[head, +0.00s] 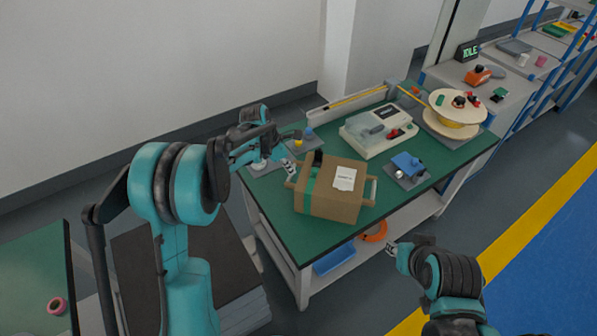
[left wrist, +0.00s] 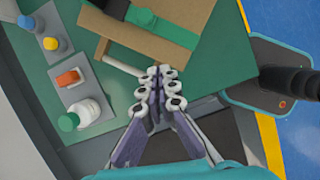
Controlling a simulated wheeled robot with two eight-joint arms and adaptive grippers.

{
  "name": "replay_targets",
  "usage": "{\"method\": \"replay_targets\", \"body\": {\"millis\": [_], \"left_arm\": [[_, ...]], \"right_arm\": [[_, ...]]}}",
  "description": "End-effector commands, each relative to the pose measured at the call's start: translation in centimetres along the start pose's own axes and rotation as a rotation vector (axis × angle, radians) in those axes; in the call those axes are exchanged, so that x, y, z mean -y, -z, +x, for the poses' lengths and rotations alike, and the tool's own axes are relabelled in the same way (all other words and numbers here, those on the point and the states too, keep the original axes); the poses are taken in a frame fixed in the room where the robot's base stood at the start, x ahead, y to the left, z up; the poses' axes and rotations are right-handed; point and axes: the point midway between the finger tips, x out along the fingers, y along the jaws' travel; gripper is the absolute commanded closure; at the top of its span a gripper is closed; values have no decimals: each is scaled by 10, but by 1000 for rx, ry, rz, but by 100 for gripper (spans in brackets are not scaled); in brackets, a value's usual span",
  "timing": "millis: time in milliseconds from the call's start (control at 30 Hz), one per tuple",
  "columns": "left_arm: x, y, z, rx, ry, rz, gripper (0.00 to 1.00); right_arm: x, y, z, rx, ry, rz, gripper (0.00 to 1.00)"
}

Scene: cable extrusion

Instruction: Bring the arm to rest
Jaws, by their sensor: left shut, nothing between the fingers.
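My left arm comes in from the left in the head view, and its gripper (head: 287,166) is just left of a cardboard box (head: 325,206) on the green table. In the left wrist view the left gripper (left wrist: 159,90) has its fingers together with nothing between them, near the box's light handle bar (left wrist: 122,65). The box has a green band and a white label. My right arm (head: 447,275) is at the lower right in the head view, beyond the table's front edge; whether its gripper (head: 391,249) is open or shut is too small to tell.
A white machine (head: 377,130), a blue block (head: 406,163) and a cable reel (head: 457,107) stand farther right on the table. A shelf below holds a blue bin (head: 334,260) and an orange ring (head: 374,232).

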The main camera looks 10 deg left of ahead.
Motion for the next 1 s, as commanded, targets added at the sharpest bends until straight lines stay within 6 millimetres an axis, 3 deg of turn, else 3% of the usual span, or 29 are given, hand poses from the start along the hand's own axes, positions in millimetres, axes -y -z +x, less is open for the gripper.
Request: {"method": "replay_targets", "body": {"millis": [100,300,667,833,1000], "left_arm": [[0,0,-31,0,-1,-3,100],[0,0,-60,-1,0,-1,100],[3,0,-72,-3,-8,29,100],[32,7,-98,-25,-66,267,100],[81,27,-132,-93,-157,685,100]], "right_arm": [[0,6,-8,0,0,0,68],[0,10,-14,0,0,0,68],[0,10,-13,0,0,0,68],[0,5,-6,0,0,0,68],[0,-2,3,0,0,0,68]]}}
